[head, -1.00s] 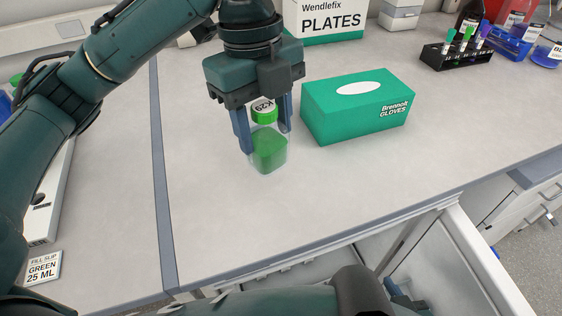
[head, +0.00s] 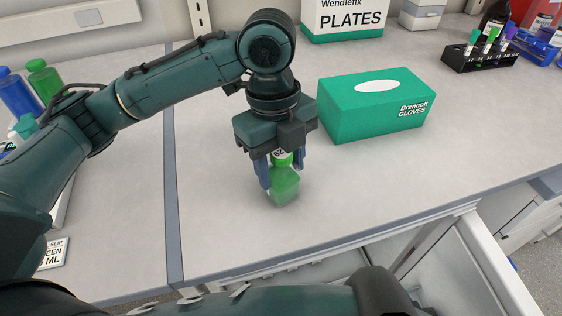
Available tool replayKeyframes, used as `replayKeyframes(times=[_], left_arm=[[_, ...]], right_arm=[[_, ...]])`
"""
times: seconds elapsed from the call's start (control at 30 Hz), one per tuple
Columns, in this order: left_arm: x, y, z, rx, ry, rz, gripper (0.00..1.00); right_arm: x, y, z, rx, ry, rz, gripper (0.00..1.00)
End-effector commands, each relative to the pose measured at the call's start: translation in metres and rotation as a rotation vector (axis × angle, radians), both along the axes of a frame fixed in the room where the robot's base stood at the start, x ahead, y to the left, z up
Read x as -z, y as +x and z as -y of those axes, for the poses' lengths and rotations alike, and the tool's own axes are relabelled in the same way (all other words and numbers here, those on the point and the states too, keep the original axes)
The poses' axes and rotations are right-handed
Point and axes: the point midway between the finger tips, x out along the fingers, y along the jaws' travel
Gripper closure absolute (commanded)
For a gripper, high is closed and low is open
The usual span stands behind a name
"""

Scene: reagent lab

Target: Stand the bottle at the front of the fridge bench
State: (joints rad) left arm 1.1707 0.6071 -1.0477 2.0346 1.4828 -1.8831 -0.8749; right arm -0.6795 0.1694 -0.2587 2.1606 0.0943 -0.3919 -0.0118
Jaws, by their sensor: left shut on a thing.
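A small clear bottle (head: 284,187) with green contents and a green cap is on or just above the light grey bench (head: 222,205), near its front edge. I cannot tell whether its base touches the bench. My left gripper (head: 281,172) comes down from above and is shut on the bottle around its upper part, with blue fingers on either side. The bottle looks about upright. My right gripper does not show; a dark green arm part of mine crosses the bottom of the view.
A green glove box (head: 372,112) stands right of the bottle. A white plates box (head: 345,18) and a black tube rack (head: 480,55) are behind. An open drawer or door (head: 450,265) is below the front edge.

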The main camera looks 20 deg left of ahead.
Motion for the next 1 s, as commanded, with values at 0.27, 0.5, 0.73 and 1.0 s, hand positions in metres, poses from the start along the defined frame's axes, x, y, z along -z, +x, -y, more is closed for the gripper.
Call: replayKeyframes(times=[0.27, 0.5, 0.73, 1.0], left_arm=[[0.002, 0.000, 0.000, 0.000, -0.001, -0.001, 0.45], [0.002, 0.000, 0.000, 0.000, -0.001, -0.001, 0.29], [0.000, 0.000, 0.000, 0.000, -0.001, 0.001, 0.29], [-0.043, 0.004, -0.003, -0.001, -0.003, 0.004, 0.29]], right_arm=[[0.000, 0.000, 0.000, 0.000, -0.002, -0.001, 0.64], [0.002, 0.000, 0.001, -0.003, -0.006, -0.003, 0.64], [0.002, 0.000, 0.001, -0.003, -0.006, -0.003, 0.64], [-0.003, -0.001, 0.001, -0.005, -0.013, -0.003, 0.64]])
